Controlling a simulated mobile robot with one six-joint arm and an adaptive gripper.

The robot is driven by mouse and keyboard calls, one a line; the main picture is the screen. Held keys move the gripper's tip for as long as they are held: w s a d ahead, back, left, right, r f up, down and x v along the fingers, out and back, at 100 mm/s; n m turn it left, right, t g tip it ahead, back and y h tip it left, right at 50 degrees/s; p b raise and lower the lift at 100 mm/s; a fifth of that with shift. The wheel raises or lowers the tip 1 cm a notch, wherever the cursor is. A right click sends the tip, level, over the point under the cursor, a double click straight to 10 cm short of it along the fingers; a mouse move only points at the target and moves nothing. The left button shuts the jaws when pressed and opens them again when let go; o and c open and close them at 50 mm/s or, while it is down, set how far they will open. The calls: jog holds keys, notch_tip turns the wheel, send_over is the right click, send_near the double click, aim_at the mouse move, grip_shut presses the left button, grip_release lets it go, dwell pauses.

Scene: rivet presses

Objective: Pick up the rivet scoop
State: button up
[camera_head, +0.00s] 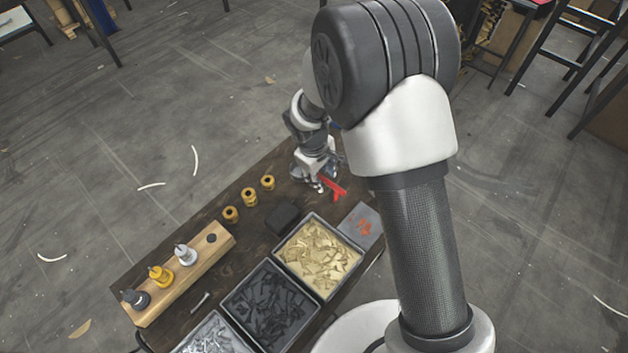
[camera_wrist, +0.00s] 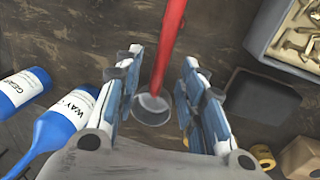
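The rivet scoop has a long red handle (camera_wrist: 171,32) and a small round greyish cup (camera_wrist: 152,108), as the wrist view shows. In the head view its red part (camera_head: 333,188) lies at the far end of the dark workbench, next to my gripper (camera_head: 314,183). In the wrist view my gripper (camera_wrist: 158,76) is open, with one finger on each side of the red handle near the cup. A gap shows between the handle and each finger. In the head view my arm and gripper hide part of the scoop.
Blue-and-white bottles (camera_wrist: 68,122) lie left of my gripper in the wrist view. A black block (camera_head: 286,219) and a tray of brass-coloured rivets (camera_head: 318,254) are nearby. Several brass bushings (camera_head: 249,197), a tray of dark pieces (camera_head: 270,306) and a wooden rack (camera_head: 178,272) stand further along.

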jog(key=f, duration=0.2)
jog(key=shift+w+d+f+b, duration=0.2)
jog(key=shift+w+f+b, duration=0.05)
jog(key=shift+f+b, duration=0.15)
jog(key=shift+r, duration=0.1)
jog(key=shift+c, duration=0.2)
grip_shut()
